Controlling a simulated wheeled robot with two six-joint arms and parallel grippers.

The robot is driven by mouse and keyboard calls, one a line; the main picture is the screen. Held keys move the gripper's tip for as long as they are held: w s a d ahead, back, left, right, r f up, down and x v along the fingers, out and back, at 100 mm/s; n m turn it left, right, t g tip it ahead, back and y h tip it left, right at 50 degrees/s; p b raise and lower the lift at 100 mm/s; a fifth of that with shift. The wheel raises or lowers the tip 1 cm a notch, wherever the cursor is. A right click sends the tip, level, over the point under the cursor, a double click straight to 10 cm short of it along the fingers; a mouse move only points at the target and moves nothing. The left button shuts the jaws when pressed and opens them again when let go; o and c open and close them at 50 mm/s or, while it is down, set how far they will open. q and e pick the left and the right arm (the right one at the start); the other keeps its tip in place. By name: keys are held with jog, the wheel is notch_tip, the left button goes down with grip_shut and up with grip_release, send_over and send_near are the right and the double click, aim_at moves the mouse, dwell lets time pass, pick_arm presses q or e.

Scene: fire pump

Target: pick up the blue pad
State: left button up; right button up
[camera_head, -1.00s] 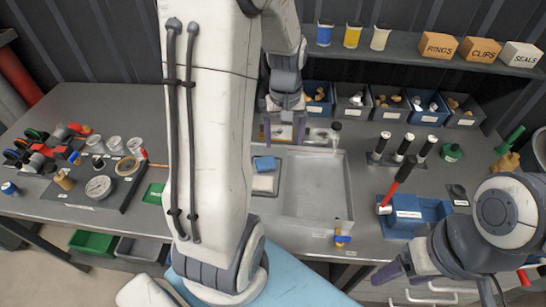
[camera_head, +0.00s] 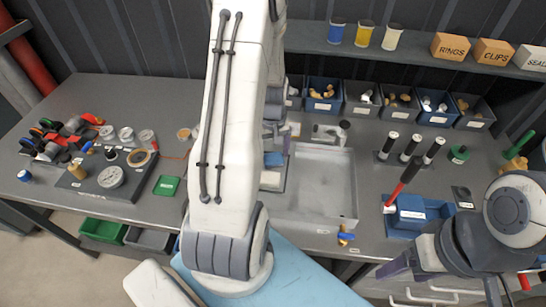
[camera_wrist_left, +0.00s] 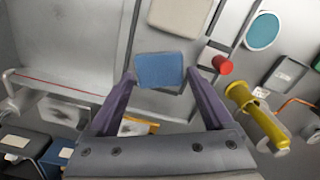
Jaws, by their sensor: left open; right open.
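The blue pad (camera_head: 273,160) is a small square pad lying beside the grey metal tray (camera_head: 338,215), partly covered by my left arm in the head view. In the left wrist view, the blue pad (camera_wrist_left: 160,70) shows between the tips of my open left gripper (camera_wrist_left: 161,76). Its fingers are on either side of the pad; I cannot tell whether they touch it. In the head view my left forearm hides most of that gripper. My right gripper (camera_head: 398,267) is open at the front right, away from the pad, and partly hidden.
A pale pad (camera_wrist_left: 180,14) lies near the blue pad. A red cap (camera_wrist_left: 222,65) and a yellow fitting (camera_wrist_left: 252,112) are to the right in the wrist view. Parts bins (camera_head: 360,98) line the back.

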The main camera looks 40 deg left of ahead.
pick_arm(q)
jog(key=shift+f, duration=0.6)
jog(key=c, duration=1.1)
jog(key=shift+r, duration=0.15)
jog(key=shift+r, duration=0.55)
notch_tip(320, 180, up, 3)
jog(key=shift+w+f+b, duration=0.1)
jog(key=shift+f+b, duration=0.1)
jog(key=shift+b, duration=0.4)
jog(key=d+r, duration=0.2)
jog(key=d, duration=0.1)
jog(key=w+d+r+b, duration=0.1)
jog(key=d+r, duration=0.1)
jog(key=d, duration=0.2)
jog(key=w+d+r+b, duration=0.1)
jog(key=d+r, duration=0.2)
jog(key=d, duration=0.1)
jog(key=shift+w+d, duration=0.1)
jog(key=shift+d, duration=0.15)
